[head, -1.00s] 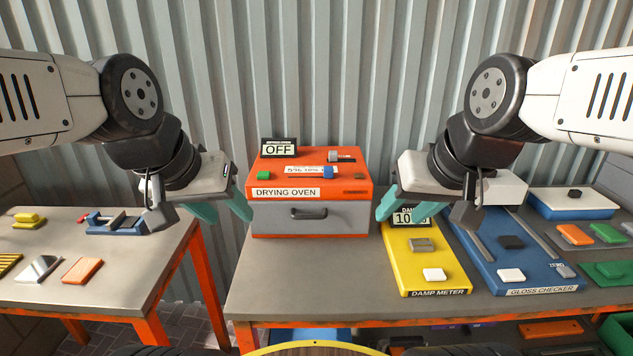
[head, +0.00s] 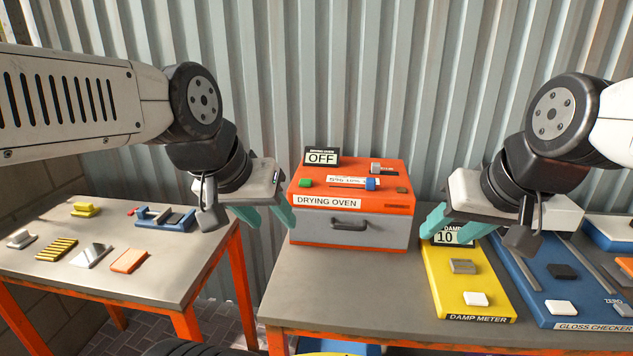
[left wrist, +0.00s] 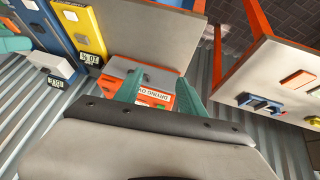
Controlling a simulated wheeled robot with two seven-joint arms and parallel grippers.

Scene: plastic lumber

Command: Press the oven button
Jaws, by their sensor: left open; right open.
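The drying oven (head: 335,231) stands on the middle table, with an orange top and a grey front with a dark handle. Its display (head: 321,157) reads OFF. A green button (head: 305,183) sits at the top's left, and a blue slider (head: 371,184) sits at the right of a scale strip. My left gripper (head: 270,218) is open and empty, just left of the oven in the head view. In the left wrist view the oven (left wrist: 155,97) shows upside down between the teal fingers. My right gripper (head: 455,224) is open and empty, right of the oven above the damp meter.
The yellow damp meter (head: 448,277) and blue gloss checker (head: 530,290) lie to the right on the same table. A left table (head: 180,269) holds a blue vise-like fixture (head: 165,217) and several small blocks. A corrugated wall (head: 420,60) stands behind. The tabletop (head: 345,285) before the oven is clear.

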